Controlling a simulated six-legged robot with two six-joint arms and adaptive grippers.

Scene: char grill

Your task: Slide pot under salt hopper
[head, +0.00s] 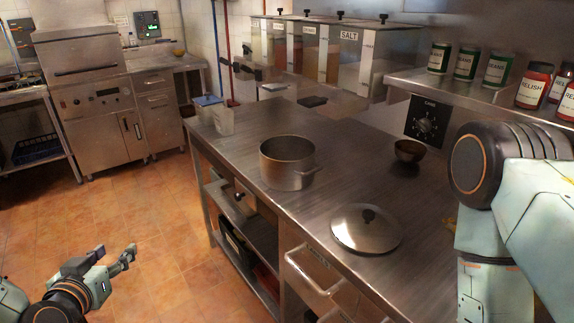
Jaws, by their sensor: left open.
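A steel pot (286,166) stands upright on the steel counter, left of the middle, with a handle on its right side. The salt hopper (346,62), labelled SALT, is the rightmost of several wall-mounted hoppers behind the counter. The pot is in front of the hoppers and to the left of the salt one, not under it. My left gripper (115,260) is open and empty at the lower left, over the floor and well away from the pot. My right arm comes in at the right over the counter, but its gripper is out of view.
A lid (366,229) lies on the counter in front of the pot. A small dark bowl (409,150) stands at the back right. A shelf (470,92) holds cans and jars. The counter between pot and bowl is clear.

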